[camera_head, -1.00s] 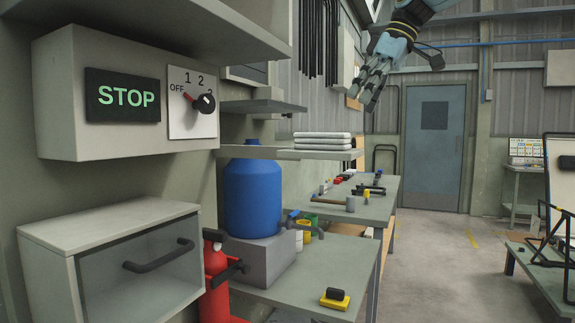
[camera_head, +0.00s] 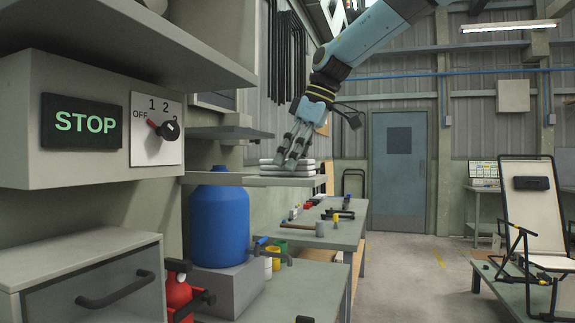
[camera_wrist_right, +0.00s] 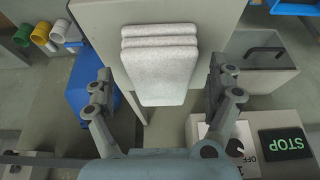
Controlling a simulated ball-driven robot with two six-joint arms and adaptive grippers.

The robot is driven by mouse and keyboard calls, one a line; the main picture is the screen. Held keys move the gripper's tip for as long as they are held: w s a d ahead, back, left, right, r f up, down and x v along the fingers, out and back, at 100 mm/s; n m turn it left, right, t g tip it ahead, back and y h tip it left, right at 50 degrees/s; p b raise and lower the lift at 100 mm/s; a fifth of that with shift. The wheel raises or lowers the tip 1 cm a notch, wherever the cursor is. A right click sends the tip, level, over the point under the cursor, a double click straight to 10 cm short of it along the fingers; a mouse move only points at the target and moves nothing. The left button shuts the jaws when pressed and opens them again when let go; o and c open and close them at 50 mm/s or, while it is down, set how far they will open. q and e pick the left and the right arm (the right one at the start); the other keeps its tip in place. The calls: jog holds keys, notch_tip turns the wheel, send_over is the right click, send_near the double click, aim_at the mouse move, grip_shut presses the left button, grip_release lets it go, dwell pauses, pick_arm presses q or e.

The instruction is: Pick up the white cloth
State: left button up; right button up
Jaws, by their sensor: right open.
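The white cloth (camera_head: 270,171) is folded in a stack of layers on a grey wall shelf (camera_head: 230,180). In the right wrist view the cloth (camera_wrist_right: 160,65) lies ahead, its near end toward me. My right gripper (camera_head: 291,161) reaches down from above and overlaps the cloth's right part in the head view. In the wrist view its open fingers (camera_wrist_right: 160,82) stand apart to either side of the cloth's near end, with gaps and nothing held. Whether they are at the cloth's height I cannot tell. My left gripper is not in view.
A smaller shelf (camera_head: 228,133) sits above and left of the cloth. Below stand a blue barrel (camera_head: 220,225) and a workbench (camera_head: 330,232) with tools. A control box (camera_head: 60,155) and a drawer unit (camera_head: 80,255) are at left. The floor at right is partly open.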

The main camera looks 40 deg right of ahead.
jog(key=shift+w+f, duration=0.1)
jog(key=shift+f, duration=0.15)
jog(key=c, duration=1.2)
jog(key=shift+o, duration=0.2)
jog(key=shift+r, duration=0.15)
